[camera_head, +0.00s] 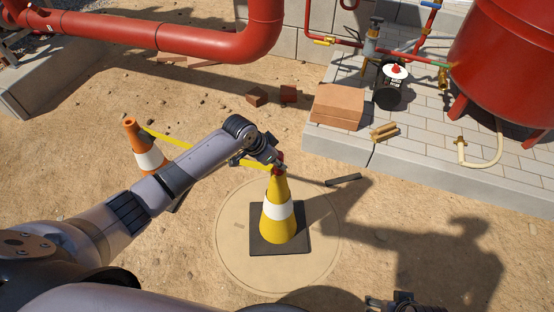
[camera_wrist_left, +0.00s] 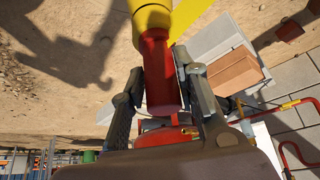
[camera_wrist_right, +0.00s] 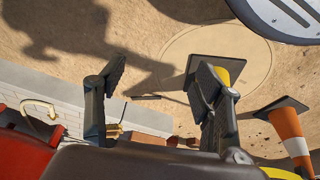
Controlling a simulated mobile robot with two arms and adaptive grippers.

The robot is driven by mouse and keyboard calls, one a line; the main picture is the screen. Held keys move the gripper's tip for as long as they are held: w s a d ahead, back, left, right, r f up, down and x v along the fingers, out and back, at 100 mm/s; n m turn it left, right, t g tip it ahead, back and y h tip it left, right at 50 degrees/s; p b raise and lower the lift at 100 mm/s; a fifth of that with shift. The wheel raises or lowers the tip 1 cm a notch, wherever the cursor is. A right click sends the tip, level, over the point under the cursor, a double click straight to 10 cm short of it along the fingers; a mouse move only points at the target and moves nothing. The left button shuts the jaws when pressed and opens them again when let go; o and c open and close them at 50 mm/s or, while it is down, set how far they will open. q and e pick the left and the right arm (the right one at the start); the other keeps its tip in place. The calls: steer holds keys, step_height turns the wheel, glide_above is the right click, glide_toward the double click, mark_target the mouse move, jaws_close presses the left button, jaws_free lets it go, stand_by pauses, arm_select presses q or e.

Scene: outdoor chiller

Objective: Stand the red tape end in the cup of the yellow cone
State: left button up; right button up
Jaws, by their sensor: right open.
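The yellow cone (camera_head: 277,226) with a white band stands upright on its dark square base. The red tape end (camera_wrist_left: 157,72) is a red cylinder lined up with the cone's top in the left wrist view; the cup's rim is hidden. Yellow tape (camera_head: 170,140) stretches from the orange cone (camera_head: 133,138) to the red end. My left gripper (camera_wrist_left: 158,82) has a finger on either side of the red end; whether they press on it is unclear. My right gripper (camera_wrist_right: 160,75) is open and empty, away from the cone; only part shows in the head view (camera_head: 395,303).
The cone stands on a round sandy plate (camera_head: 232,255). A paved ledge (camera_head: 440,165) with a brick stack (camera_head: 338,105), pipework and a red tank (camera_head: 510,65) stands at the back right. A thick red pipe (camera_head: 130,32) runs at the back left. Bare sand lies in front.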

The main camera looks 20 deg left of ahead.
arm_select(q)
steer(key=o, duration=0.3)
steer(key=shift+r, duration=0.2)
steer(key=p+v, duration=0.3)
steer(key=v, duration=0.8)
steer(key=s+d+f+n, duration=0.1)
steer(key=s+f, duration=0.3)
steer(key=f, duration=0.3)
steer(key=s+d+f+n, duration=0.1)
steer(key=s+f+n, duration=0.1)
steer(key=s+f, duration=0.35)
steer(key=s+f+y, duration=0.1)
steer(key=s+f, duration=0.3)
steer(key=s, duration=0.2)
steer(key=s+a+f+n+g+y, duration=0.1)
steer(key=s+f, duration=0.4)
steer(key=s, duration=0.1)
steer(key=s+f+n+g+y, duration=0.1)
steer(key=s+f, duration=0.4)
steer(key=s, duration=0.2)
steer(key=shift+s+a, duration=0.15)
steer(key=shift+a, duration=0.15)
arm_select(e)
step_height(320, 180, down, 12)
steer(key=s, duration=0.2)
steer(key=shift+s+r+g, duration=0.2)
steer(key=shift+r+g, duration=0.05)
steer(key=shift+g, duration=0.15)
